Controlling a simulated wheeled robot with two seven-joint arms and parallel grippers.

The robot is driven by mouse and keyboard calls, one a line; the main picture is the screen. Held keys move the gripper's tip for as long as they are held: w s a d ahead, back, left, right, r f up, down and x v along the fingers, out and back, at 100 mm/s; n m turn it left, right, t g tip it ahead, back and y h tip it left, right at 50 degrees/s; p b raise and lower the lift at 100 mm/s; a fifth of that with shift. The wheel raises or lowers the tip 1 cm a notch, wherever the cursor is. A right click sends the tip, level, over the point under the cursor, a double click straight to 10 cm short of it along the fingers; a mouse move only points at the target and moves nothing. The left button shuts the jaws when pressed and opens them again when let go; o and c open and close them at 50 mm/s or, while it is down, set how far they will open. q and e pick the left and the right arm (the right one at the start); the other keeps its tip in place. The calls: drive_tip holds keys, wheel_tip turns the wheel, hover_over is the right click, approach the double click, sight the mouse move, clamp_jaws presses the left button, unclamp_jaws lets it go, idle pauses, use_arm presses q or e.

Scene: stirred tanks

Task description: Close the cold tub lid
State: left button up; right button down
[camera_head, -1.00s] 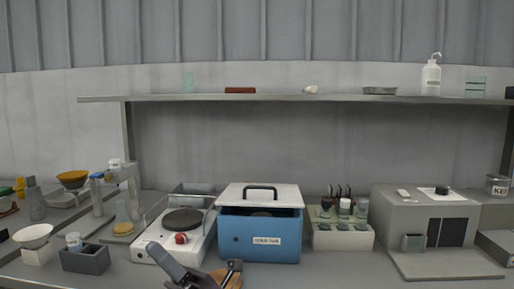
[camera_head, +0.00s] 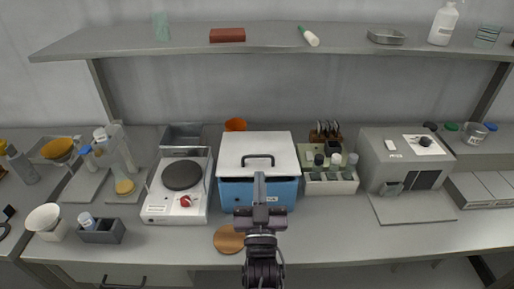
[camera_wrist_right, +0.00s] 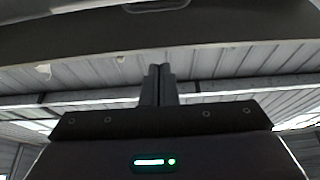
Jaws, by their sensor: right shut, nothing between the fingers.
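The cold tub (camera_head: 283,195) is a blue box with a label on its front, in the middle of the bench in the head view. Its white lid (camera_head: 235,152) lies over the top, with a dark handle (camera_head: 257,158) on it. I cannot tell whether the lid sits flush all round. My right gripper (camera_head: 259,178) is shut and empty, pointing up in front of the tub and covering part of its front and the lid's front edge. In the right wrist view the shut fingers (camera_wrist_right: 158,72) point up below a grey surface. My left gripper is not in view.
A hot plate (camera_head: 158,206) stands left of the tub and a vial rack (camera_head: 332,187) close to its right. A round wooden disc (camera_head: 228,239) lies in front, beside my right arm. A shelf (camera_head: 190,45) runs above the bench. The front right bench strip is clear.

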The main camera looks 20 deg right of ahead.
wheel_tip(320, 180, up, 4)
drive_tip(key=p, duration=0.4)
hover_over(258, 163)
drive_tip(key=s+a, duration=0.1)
drive_tip(key=s, duration=0.3)
drive_tip(key=shift+w+r, duration=0.1)
wheel_tip(258, 163, down, 3)
drive_tip(key=shift+w+r, duration=0.1)
drive_tip(key=shift+w, duration=0.05)
drive_tip(key=shift+f, duration=0.9)
drive_tip(key=shift+f+b, duration=0.35)
drive_tip(key=shift+f, duration=0.05)
drive_tip(key=f+b, duration=0.1)
drive_tip(key=b, duration=0.1)
drive_tip(key=f+b, duration=0.1)
drive_tip(key=shift+s+a+f+b, duration=0.1)
drive_tip(key=shift+s+f+b, duration=0.1)
drive_tip(key=shift+s+b, duration=0.15)
drive_tip(key=shift+t+b, duration=0.3)
drive_tip(key=shift+b, duration=0.1)
drive_tip(key=shift+r, duration=0.1)
